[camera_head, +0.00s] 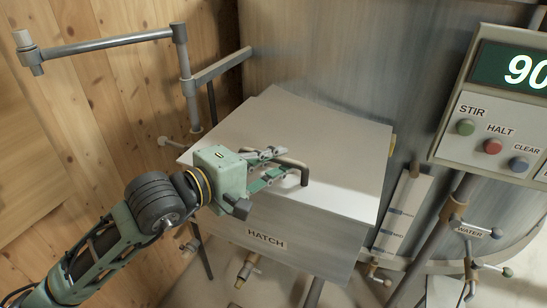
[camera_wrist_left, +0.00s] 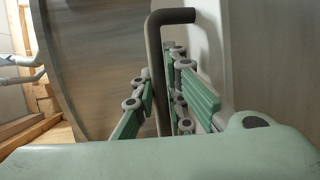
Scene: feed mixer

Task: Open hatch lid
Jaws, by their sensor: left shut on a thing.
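The hatch lid (camera_head: 325,140) is a flat pale grey plate on top of the box marked HATCH (camera_head: 290,242). It looks lowered over the box; I cannot tell whether there is a small gap under it. A dark bent-bar handle (camera_head: 304,178) stands up from the lid. My left gripper (camera_head: 281,166) reaches in from the left with its fingers shut on the handle. In the left wrist view the handle (camera_wrist_left: 174,16) rises between the green finger pads (camera_wrist_left: 165,100). My right gripper is not in view.
A metal pipe frame (camera_head: 185,75) stands left of the hatch by the wooden wall. A control panel (camera_head: 495,125) with STIR, HALT and CLEAR buttons is at the right. A WATER valve (camera_head: 468,232) sits below it. The large metal mixer drum (camera_head: 350,60) is behind the lid.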

